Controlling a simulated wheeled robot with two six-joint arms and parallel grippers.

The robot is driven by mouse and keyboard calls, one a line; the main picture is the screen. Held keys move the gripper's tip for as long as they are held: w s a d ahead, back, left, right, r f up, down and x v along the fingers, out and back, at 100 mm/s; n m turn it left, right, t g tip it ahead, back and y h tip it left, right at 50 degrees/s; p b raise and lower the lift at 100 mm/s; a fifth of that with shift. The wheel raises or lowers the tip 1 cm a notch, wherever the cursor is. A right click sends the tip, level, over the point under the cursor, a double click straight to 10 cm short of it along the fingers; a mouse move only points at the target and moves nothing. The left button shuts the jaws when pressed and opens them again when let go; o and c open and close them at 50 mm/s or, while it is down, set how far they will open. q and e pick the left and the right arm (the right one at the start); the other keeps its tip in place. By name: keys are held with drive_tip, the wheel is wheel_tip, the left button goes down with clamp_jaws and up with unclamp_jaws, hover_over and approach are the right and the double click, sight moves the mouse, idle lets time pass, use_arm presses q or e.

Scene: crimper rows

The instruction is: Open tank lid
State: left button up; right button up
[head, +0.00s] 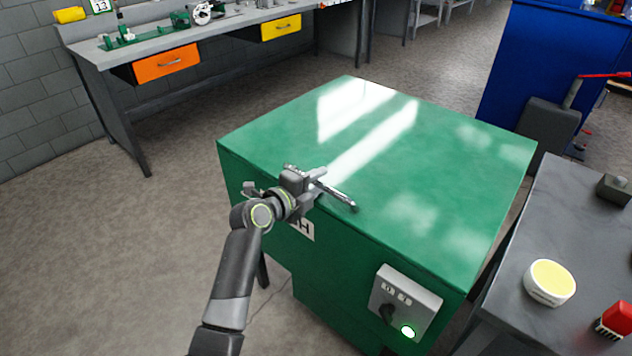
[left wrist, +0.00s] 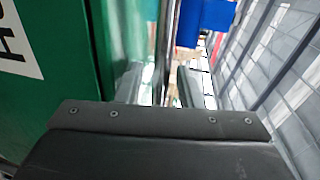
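The green tank (head: 420,160) stands in the middle of the head view, with its flat lid down and level. A metal bar handle (head: 342,198) runs along the lid's front edge. My left gripper (head: 312,186) is at the far left part of this handle. In the left wrist view its two fingers (left wrist: 160,90) are apart, with a grey bar (left wrist: 165,45) running up the gap between them. I cannot tell whether the fingers touch the bar. My right gripper is not in view.
A control box (head: 405,300) with a knob and a lit green button is on the tank's front. A dark table (head: 510,270) stands close on the right, bearing a yellow-topped round tub (head: 550,282). A workbench (head: 165,42) is at the back left. Floor (head: 90,260) is clear on the left.

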use_arm(q)
clamp_jaws()
idle(0.3)
